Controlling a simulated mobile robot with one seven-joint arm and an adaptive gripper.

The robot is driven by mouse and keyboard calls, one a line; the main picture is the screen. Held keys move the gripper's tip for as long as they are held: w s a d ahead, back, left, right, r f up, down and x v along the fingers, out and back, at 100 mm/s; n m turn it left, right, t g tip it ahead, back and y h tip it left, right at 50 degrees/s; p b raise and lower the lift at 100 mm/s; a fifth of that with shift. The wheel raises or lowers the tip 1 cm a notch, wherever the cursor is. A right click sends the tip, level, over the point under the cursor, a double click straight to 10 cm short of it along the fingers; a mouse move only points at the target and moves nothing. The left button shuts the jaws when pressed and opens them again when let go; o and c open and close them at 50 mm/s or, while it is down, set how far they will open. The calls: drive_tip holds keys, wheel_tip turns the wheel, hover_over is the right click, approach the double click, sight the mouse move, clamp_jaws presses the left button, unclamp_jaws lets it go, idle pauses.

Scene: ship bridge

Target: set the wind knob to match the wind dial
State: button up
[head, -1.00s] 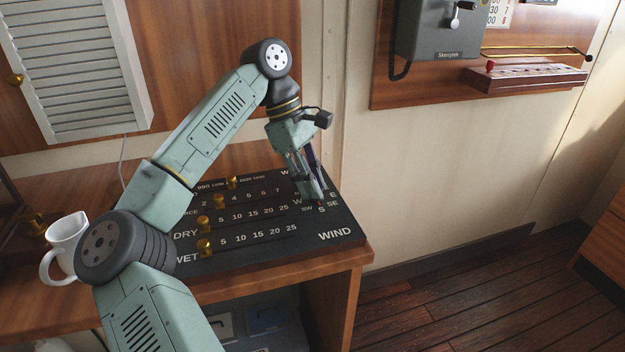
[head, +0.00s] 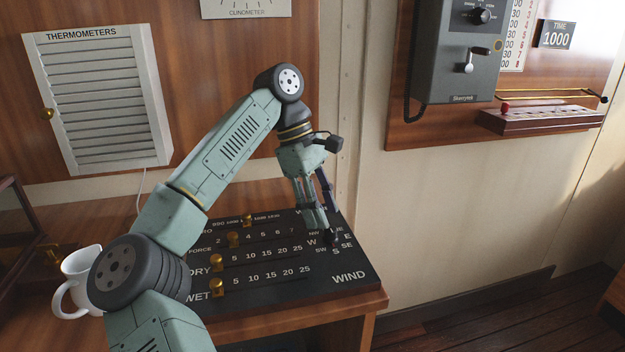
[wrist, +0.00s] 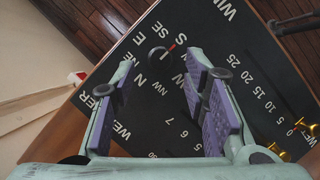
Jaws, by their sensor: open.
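The wind knob (wrist: 157,58) is a small dark round knob with a red mark, on the black panel (head: 348,291) at its right end, inside a ring of compass letters. In the wrist view the red mark points toward the S and SE side; the exact letter is hard to tell. In the head view the knob (head: 331,240) is partly hidden by my fingers. My gripper (head: 328,222) is open and points down just above the knob. In the wrist view its purple-padded fingers (wrist: 160,68) lie either side of the knob, with nothing held. No wind dial is identifiable.
Brass sliders (head: 217,287) stand along the panel's left part. A white mug (head: 80,283) is at the desk's left. A louvred thermometers box (head: 100,100), a clinometer (head: 246,8) and a grey telephone box (head: 458,55) are on the walls. Open floor lies at right.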

drive_tip(key=v, duration=0.8)
drive_tip(key=shift+r, duration=0.35)
drive_tip(key=shift+a+f, duration=0.1)
drive_tip(key=shift+a, duration=0.05)
